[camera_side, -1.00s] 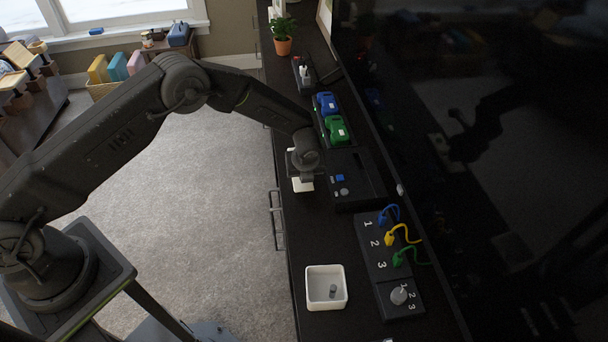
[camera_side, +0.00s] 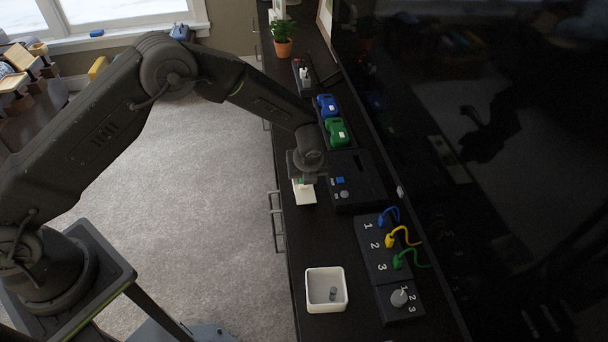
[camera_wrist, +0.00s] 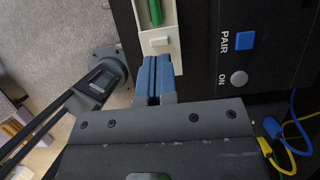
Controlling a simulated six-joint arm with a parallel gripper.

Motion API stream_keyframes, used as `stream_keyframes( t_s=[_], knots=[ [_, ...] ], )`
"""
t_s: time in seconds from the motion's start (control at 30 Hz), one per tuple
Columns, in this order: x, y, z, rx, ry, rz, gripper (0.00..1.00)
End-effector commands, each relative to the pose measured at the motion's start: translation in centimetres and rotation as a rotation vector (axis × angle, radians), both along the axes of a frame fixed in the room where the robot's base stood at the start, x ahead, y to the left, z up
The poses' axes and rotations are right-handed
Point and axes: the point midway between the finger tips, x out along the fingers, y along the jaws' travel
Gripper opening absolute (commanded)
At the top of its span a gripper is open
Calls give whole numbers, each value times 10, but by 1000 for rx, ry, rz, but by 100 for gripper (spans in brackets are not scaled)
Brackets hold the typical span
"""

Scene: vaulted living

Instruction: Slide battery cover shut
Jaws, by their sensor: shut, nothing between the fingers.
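A cream remote-like case (camera_wrist: 145,15) lies at the top of the wrist view, with a green battery (camera_wrist: 155,11) showing in its open slot. The cream cover (camera_wrist: 160,46) with a small raised tab sits at the near end of the slot, leaving the battery uncovered. In the side view the cream case (camera_side: 305,195) is on the dark cabinet top, partly hidden by my gripper. My gripper (camera_wrist: 158,60) has its blue fingers shut and empty, with the tips right by the near end of the cover. I cannot tell whether they touch it.
A black box with a blue PAIR button (camera_wrist: 245,41) and a grey ON knob (camera_wrist: 239,77) stands close on the right. A white bin (camera_side: 326,290), a numbered cable panel (camera_side: 382,245), and blue (camera_side: 327,104) and green (camera_side: 337,131) devices are also on the cabinet.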

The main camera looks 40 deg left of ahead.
Motion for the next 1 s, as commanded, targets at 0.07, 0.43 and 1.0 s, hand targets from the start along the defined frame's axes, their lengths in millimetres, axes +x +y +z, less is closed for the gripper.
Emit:
stream_keyframes(
  t_s=[0.07,0.43,1.0],
  knots=[
    [-4,-5,17,0,-2,-2,0],
    [-10,-7,51,-14,31,15,14],
    [11,15,68,-271,273,-1,51]
  ],
)
